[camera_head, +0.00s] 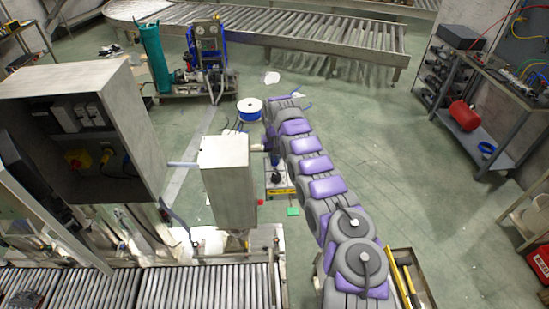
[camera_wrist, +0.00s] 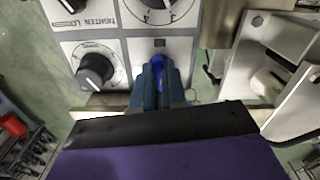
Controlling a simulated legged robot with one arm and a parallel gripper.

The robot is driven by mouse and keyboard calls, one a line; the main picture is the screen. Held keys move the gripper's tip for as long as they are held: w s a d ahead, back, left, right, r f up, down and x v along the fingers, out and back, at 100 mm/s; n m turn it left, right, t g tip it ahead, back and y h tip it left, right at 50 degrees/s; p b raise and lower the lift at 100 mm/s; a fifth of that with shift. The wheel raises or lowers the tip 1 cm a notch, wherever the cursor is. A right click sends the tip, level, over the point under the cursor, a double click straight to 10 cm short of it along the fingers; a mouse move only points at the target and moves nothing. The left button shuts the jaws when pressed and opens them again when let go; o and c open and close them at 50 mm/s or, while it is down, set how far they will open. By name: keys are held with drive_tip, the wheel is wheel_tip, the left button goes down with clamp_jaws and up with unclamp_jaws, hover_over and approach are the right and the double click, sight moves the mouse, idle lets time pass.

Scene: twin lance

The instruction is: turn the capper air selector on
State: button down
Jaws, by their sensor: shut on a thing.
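A pale control panel (camera_wrist: 120,45) with labelled dials fills the upper left of the wrist view, its lettering upside down. On its lower right plate is a blue selector knob (camera_wrist: 158,66), mostly hidden by my fingers. My gripper (camera_wrist: 155,80) is shut on this knob, with a finger on each side of it. The knob's pointer and printed positions are covered, so its setting cannot be told.
A black knob (camera_wrist: 95,70) sits beside the blue one, with a dial (camera_wrist: 158,8) above. Metal brackets (camera_wrist: 285,75) stand close on the right. A cable reel (camera_head: 250,108) lies on the floor behind my arm. Open floor (camera_head: 400,170) extends to the right.

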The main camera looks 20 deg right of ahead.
drive_tip(key=n+b, duration=0.1)
drive_tip(key=n, duration=0.1)
drive_tip(key=shift+n, duration=0.3)
drive_tip(key=shift+d+n+b, duration=0.1)
drive_tip(key=shift+n+b, duration=0.2)
drive_tip(key=shift+n, duration=0.6)
drive_tip(key=c, duration=1.2)
unclamp_jaws()
drive_tip(key=shift+w+r+p, duration=0.2)
drive_tip(key=shift+r+p, duration=1.45)
drive_tip(key=shift+r, duration=4.3)
